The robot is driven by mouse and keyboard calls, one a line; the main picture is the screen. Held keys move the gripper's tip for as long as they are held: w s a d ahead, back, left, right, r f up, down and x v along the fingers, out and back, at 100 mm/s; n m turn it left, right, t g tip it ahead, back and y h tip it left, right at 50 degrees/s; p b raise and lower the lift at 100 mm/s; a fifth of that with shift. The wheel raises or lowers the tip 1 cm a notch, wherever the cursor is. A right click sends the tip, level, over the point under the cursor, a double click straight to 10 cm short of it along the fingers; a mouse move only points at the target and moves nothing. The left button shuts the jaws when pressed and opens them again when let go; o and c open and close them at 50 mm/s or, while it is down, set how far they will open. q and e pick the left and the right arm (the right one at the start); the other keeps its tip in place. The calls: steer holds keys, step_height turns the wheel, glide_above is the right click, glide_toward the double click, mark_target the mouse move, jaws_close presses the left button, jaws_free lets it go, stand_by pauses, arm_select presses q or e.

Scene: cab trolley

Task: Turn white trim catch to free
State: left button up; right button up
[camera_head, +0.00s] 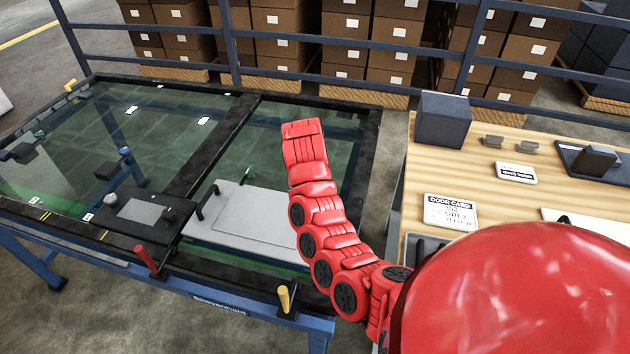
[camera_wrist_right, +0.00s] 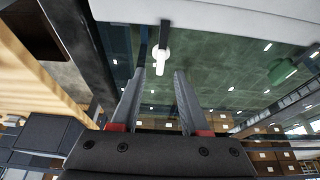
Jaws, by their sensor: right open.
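The white trim catch (camera_wrist_right: 162,66) shows in the right wrist view as a small white piece with a stub, by the edge of a pale panel. My right gripper (camera_wrist_right: 159,78) is open, its two dark fingers pointing toward the catch, which appears between or just beyond the tips; contact cannot be told. My left gripper is out of view.
A red catch (camera_head: 146,259) and a yellow catch (camera_head: 285,298) stand along the trolley's near edge. A dark panel (camera_head: 125,232) lies left of the grey one. At right, a wooden table (camera_head: 500,150) holds a dark box (camera_head: 443,120) and a door card sign (camera_head: 450,211).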

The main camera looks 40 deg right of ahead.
steer(key=shift+p+x, duration=0.3)
steer(key=shift+x, duration=2.35)
jaws_close()
